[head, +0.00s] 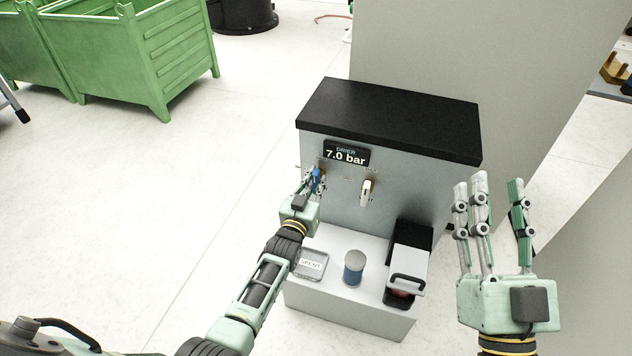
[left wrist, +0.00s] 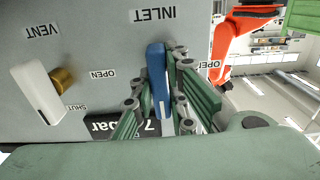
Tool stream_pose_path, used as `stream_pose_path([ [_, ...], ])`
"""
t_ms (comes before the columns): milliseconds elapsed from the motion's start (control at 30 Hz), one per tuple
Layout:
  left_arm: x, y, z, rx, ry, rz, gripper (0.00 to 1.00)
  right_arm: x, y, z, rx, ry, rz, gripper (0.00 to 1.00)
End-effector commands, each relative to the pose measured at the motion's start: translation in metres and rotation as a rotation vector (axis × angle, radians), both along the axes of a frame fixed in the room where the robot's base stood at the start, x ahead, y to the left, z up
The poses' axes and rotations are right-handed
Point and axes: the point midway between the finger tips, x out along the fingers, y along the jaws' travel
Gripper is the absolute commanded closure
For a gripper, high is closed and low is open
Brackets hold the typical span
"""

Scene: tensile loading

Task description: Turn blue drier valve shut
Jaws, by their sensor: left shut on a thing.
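The blue valve handle (head: 317,176) is on the front of the grey drier cabinet (head: 400,183), below a display reading 7.0 bar (head: 346,154). My left gripper (head: 313,184) is shut on the blue handle. In the left wrist view the blue handle (left wrist: 157,82) stands between the fingers of my left gripper (left wrist: 160,108), near the labels INLET and OPEN. A white vent valve handle (head: 366,193) is to the right on the same panel. It also shows in the left wrist view (left wrist: 40,95). My right gripper (head: 490,205) is open and empty, right of the cabinet.
On the ledge (head: 345,305) below the panel stand a tray marked SPENT (head: 311,264), a blue canister with a grey top (head: 354,268) and a black-and-grey device with a handle (head: 407,270). A green crate (head: 150,55) is at the back left. The floor at left is largely clear.

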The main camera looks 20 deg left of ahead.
Motion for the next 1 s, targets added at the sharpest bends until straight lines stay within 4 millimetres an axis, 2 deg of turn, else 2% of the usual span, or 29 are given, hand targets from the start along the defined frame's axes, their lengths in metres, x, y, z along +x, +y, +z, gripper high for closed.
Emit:
stream_pose_path([
  [467, -0.0009, -0.0003, -0.0023, 0.014, 0.005, 0.0, 1.0, 0.0009, 0.0001, -0.0018, -0.002, 0.009, 0.0, 0.6],
  [500, -0.0009, -0.0003, -0.0023, 0.014, 0.005, 0.0, 0.85, 0.0009, 0.0001, -0.0018, -0.002, 0.009, 0.0, 0.6],
  [700, -0.0006, -0.0003, -0.0014, 0.014, 0.003, 0.0, 0.67, 0.0008, 0.0001, -0.0017, -0.002, 0.009, 0.0, 0.6],
  [1000, -0.0008, -0.0001, -0.0006, 0.014, 0.001, 0.0, 0.67, 0.0005, -0.0007, -0.0007, -0.003, 0.005, -0.002, 0.6],
])
